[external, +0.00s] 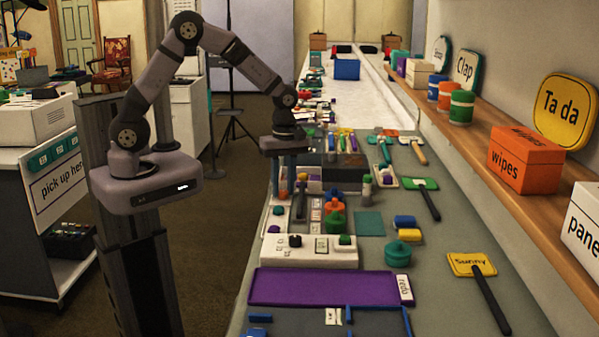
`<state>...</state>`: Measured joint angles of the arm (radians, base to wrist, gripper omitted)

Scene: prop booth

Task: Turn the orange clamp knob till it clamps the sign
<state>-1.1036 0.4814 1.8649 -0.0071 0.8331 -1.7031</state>
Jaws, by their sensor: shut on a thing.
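My gripper (287,190) points straight down at the left edge of the long counter, beside the row of small fixtures. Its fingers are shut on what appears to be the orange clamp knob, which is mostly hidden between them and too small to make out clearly. I cannot tell how far the knob is turned, nor which sign sits in the clamp or whether the clamp touches it. A yellow sign paddle marked "Sunny" (471,265) lies flat at the front right of the counter, apart from my gripper.
An orange-and-green stacked piece (334,218) stands just right of my gripper. A white control box (309,252) and a purple tray (322,288) lie nearer the camera. A shelf at right holds an orange wipes box (524,163) and a "Ta da" sign (566,112).

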